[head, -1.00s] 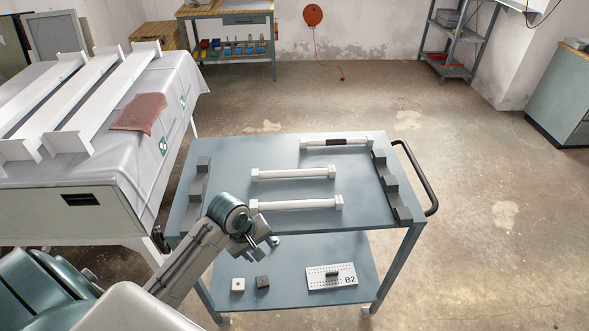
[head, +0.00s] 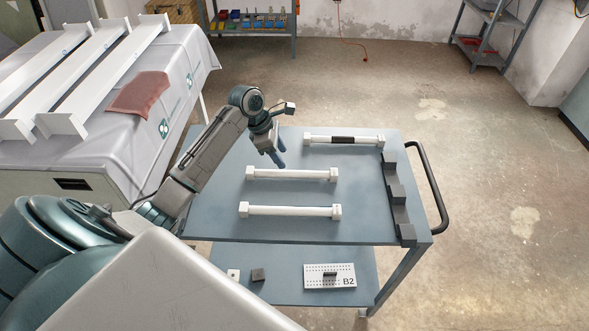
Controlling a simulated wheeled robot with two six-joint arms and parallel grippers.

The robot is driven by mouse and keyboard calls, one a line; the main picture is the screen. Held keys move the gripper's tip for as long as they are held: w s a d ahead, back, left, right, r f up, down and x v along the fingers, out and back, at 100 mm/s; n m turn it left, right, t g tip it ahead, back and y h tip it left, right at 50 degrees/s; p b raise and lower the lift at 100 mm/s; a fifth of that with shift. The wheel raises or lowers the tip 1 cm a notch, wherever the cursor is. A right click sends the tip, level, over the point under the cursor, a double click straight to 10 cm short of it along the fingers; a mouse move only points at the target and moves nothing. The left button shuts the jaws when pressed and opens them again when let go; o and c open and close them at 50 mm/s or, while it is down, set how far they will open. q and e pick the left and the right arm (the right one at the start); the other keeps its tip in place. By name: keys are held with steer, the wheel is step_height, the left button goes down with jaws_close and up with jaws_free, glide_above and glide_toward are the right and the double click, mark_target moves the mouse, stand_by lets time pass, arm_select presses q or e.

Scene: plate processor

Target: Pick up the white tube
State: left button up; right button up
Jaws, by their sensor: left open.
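Three white tubes with square end blocks lie on the blue-grey top of the cart (head: 225,225). The middle white tube (head: 292,174) and the near white tube (head: 290,211) are plain. The far white tube (head: 318,139) has a black band around its middle. My left gripper (head: 279,162) hangs over the cart top with its fingers pointing down, just behind the middle tube and left of the banded one. It is open and holds nothing. My right gripper is out of view.
A dark stepped rack (head: 395,190) stands along the cart's right side, beside a black handle (head: 431,190). A cloth-covered table (head: 120,165) with long white beams stands at the left.

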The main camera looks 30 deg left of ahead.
mark_target(291, 172)
arm_select(q)
steer(key=p+x, duration=0.2)
steer(key=x, duration=0.5)
steer(key=shift+a+f, duration=0.1)
steer(key=shift+f, duration=0.35)
steer(key=shift+w+f, duration=0.25)
steer(key=shift+f, duration=0.05)
steer(key=shift+s+r, duration=0.1)
jaws_close()
